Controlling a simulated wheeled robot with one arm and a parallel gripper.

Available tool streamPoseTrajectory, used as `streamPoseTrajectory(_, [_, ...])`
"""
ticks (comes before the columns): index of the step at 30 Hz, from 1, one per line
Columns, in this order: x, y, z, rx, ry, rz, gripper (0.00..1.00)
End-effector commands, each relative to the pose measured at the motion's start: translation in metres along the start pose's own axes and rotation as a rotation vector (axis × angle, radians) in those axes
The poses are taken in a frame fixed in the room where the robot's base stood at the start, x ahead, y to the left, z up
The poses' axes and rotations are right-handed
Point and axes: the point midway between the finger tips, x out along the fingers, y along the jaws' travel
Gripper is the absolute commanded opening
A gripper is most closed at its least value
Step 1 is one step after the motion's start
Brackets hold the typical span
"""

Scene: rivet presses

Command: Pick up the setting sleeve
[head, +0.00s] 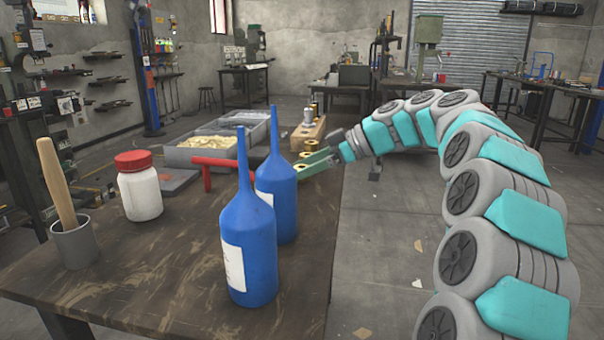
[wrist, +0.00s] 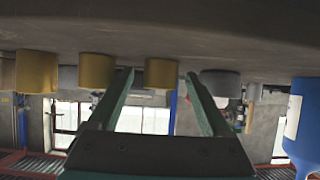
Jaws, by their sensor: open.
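Several short gold cylinders show in a row in the wrist view, which looks upside down: one at the left (wrist: 36,72), one left of the fingers (wrist: 96,71) and one between the fingertips (wrist: 161,73). A grey cylinder (wrist: 220,83) stands right of the fingers. I cannot tell which is the setting sleeve. My gripper (wrist: 159,76) is open, its green fingers apart with nothing clamped. In the head view my gripper (head: 302,168) reaches left over the table's right edge, close to small gold pieces (head: 311,145), partly hidden by the fingers.
Two blue bottles (head: 248,245) stand in front on the table (head: 170,280); one also shows in the wrist view (wrist: 308,125). A red handle (head: 208,170), a white jar (head: 139,190), a grey tray (head: 200,155) and a wooden block (head: 300,135) share the table.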

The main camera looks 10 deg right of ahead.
Motion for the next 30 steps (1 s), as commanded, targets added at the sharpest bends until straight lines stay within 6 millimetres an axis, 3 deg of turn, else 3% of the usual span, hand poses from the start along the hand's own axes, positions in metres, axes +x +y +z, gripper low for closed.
streamPoseTrajectory(2, [-0.0001, 0.0001, 0.0001, 0.0, 0.0, 0.0, 0.79])
streamPoseTrajectory(23, [-0.0002, 0.0001, 0.0002, 0.001, 0.0, 0.0, 0.0])
streamPoseTrajectory(30, [-0.0003, 0.0001, 0.0, 0.001, 0.0, 0.0, 0.0])
